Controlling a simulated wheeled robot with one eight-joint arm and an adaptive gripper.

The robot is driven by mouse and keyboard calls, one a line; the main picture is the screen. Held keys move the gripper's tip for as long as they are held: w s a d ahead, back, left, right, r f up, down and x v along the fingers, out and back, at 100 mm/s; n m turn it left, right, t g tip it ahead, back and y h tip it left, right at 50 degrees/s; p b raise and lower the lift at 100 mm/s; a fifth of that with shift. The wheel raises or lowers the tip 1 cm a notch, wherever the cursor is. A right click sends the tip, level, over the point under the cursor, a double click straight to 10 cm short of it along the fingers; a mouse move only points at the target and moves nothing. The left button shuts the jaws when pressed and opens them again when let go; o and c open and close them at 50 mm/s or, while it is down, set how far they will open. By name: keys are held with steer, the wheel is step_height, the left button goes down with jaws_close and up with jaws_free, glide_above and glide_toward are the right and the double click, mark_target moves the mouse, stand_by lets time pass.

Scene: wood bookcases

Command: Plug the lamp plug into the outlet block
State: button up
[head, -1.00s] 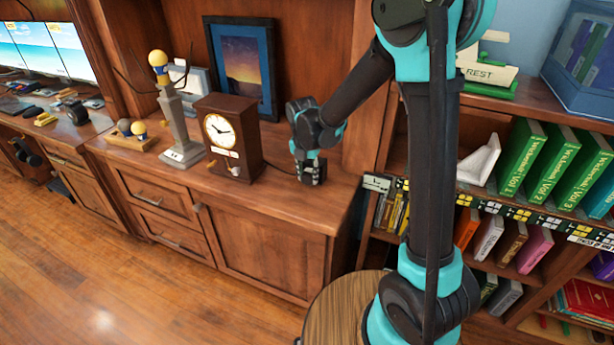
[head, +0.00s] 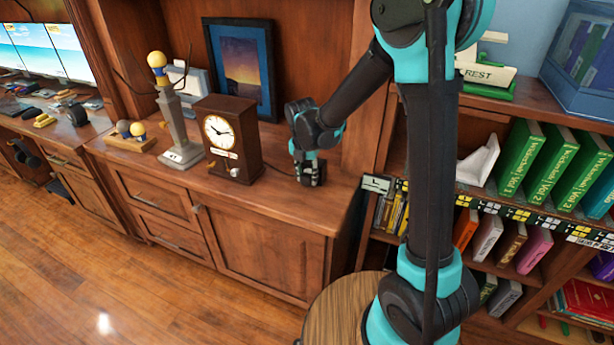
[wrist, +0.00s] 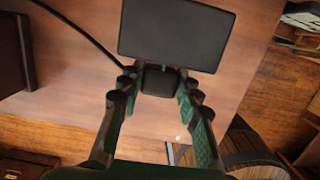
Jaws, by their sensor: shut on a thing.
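My gripper (head: 310,172) is low over the cabinet top, right of the clock. In the wrist view its fingers (wrist: 158,90) are shut on a small black plug (wrist: 159,82). A dark, flat rectangular block (wrist: 177,35), which looks like the outlet block, lies just beyond the fingertips. The plug's far edge meets or overlaps the block's near edge; I cannot tell whether it is inserted. A black cable (wrist: 75,32) curves from the upper left towards the plug; its end is hidden by the left finger. The lamp (head: 176,125), a grey column with a yellow bulb, stands left of the clock.
The wooden clock (head: 228,140) stands close left of my gripper, with a framed picture (head: 242,70) behind. The cabinet top (head: 270,200) is bare in front. A bookcase with green books (head: 530,160) is at right, and a round wooden stool (head: 340,310) stands below.

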mark_target(306, 176)
steer(key=shift+w+d+r, duration=0.1)
steer(key=shift+w+d, duration=0.1)
steer(key=shift+w, duration=0.35)
steer(key=shift+w+d, duration=0.15)
steer(key=shift+w, duration=0.35)
stand_by(0.9)
steer(key=o, duration=1.2)
steer(key=shift+w, duration=0.15)
steer(key=shift+o, duration=0.2)
step_height(306, 176, up, 12)
steer(key=s+a, duration=0.1)
steer(key=s, duration=0.1)
steer(key=shift+s, duration=0.3)
steer(key=shift+f, duration=0.2)
